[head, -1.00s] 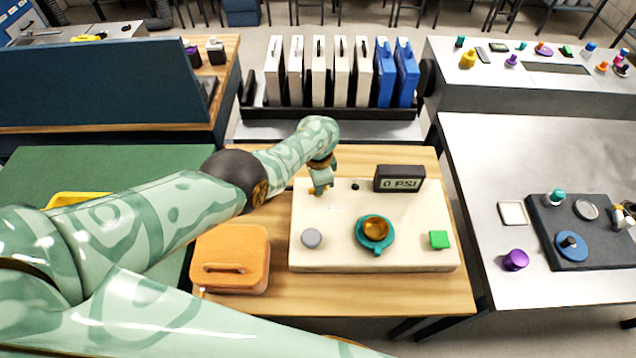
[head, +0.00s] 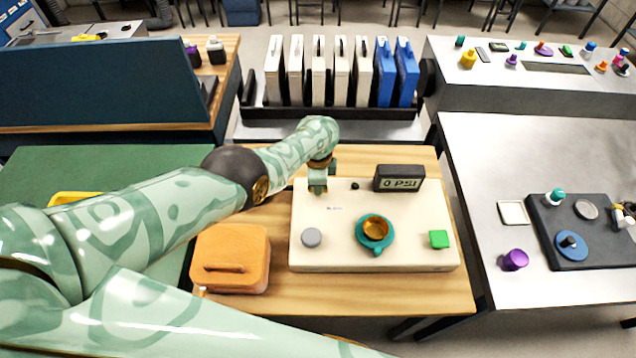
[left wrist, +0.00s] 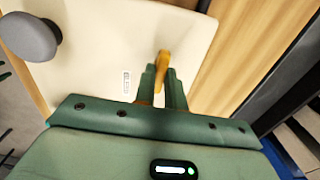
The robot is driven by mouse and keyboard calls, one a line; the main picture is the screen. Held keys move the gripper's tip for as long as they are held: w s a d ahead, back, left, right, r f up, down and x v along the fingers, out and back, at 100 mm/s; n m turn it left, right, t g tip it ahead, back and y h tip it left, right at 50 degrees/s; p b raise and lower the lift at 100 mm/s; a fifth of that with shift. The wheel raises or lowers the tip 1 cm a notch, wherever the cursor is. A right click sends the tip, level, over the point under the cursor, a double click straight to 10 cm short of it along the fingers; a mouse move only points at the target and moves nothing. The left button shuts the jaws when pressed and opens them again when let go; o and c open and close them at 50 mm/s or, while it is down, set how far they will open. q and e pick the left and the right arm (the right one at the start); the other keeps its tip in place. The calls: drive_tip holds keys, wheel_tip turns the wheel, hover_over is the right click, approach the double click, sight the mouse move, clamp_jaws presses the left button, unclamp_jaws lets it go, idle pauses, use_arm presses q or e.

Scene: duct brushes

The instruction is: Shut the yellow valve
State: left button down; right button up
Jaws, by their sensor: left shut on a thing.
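The yellow valve (left wrist: 163,60) shows in the left wrist view as a narrow yellow-orange handle at the tips of my left gripper (left wrist: 161,72). The gripper's green fingers are shut on it, above the cream panel (left wrist: 100,55). In the head view my left gripper (head: 318,188) points down at the back left of the cream panel (head: 340,262), and it hides the valve there. A gauge display (head: 400,179) on the panel reads 0 PSI. My right gripper is not in view.
The panel also bears a grey knob (head: 311,237), a teal cup-like part with an amber centre (head: 375,230) and a green button (head: 439,239). An orange lidded box (head: 230,258) stands left of the panel. A rack of white and blue cases (head: 340,72) stands behind.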

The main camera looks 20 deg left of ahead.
use_arm(q)
drive_tip(key=c, duration=1.5)
unclamp_jaws()
drive_tip(key=shift+o, duration=0.2)
drive_tip(key=shift+r, duration=0.1)
wheel_tip(320, 180, up, 16)
drive_tip(key=p, duration=1.4)
